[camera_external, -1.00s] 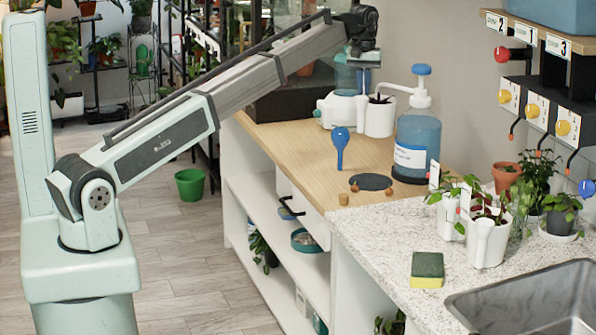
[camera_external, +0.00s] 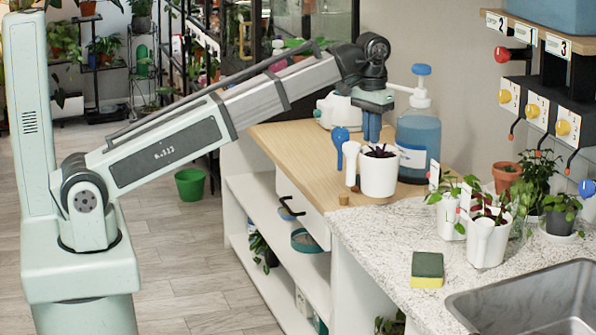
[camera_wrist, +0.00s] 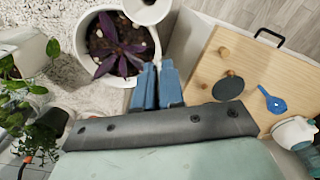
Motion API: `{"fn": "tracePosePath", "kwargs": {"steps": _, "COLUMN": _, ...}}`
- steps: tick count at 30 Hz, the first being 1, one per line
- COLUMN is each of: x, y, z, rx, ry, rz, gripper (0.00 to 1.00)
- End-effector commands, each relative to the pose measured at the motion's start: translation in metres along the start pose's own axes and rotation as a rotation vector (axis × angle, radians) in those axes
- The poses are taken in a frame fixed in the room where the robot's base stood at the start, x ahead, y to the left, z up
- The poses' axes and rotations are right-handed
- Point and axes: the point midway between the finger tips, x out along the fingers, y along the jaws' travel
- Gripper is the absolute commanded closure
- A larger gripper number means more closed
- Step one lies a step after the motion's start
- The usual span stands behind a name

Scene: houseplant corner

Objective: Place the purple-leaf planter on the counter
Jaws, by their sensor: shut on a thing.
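The purple-leaf planter (camera_external: 379,177) is a white pot with dark soil and a white spout-like part on its side. My gripper (camera_external: 373,136) is shut on its rim and holds it upright above the front of the wooden worktop. In the wrist view, the blue fingers (camera_wrist: 157,88) meet the rim of the planter (camera_wrist: 90,62), and the purple leaves lie open inside. The speckled stone counter (camera_external: 385,238) is to the right of the planter in the external view. It shows at the left in the wrist view (camera_wrist: 65,80).
Other potted plants (camera_external: 487,245) stand on the stone counter, with a sponge (camera_external: 427,267) and a sink (camera_external: 540,300) nearby. A blue soap bottle (camera_external: 420,135) and a blue spoon-like tool (camera_external: 340,140) are on the wooden worktop. Bare stone lies left of the sponge.

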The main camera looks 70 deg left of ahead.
Motion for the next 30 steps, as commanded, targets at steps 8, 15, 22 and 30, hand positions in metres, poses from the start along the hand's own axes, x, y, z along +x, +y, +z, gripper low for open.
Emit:
{"fn": "tracePosePath", "kwargs": {"steps": 8, "x": 0.004, "y": 0.018, "z": 0.042, "rx": 0.083, "ry": -0.002, "rz": 0.000, "gripper": 1.00}}
{"fn": "tracePosePath", "kwargs": {"steps": 15, "x": 0.006, "y": 0.028, "z": 0.065, "rx": 0.131, "ry": -0.002, "rz": -0.001, "gripper": 1.00}}
{"fn": "tracePosePath", "kwargs": {"steps": 22, "x": 0.007, "y": 0.033, "z": 0.076, "rx": 0.156, "ry": -0.003, "rz": -0.001, "gripper": 1.00}}
{"fn": "tracePosePath", "kwargs": {"steps": 30, "x": 0.002, "y": 0.037, "z": 0.075, "rx": 0.165, "ry": 0.001, "rz": 0.001, "gripper": 1.00}}
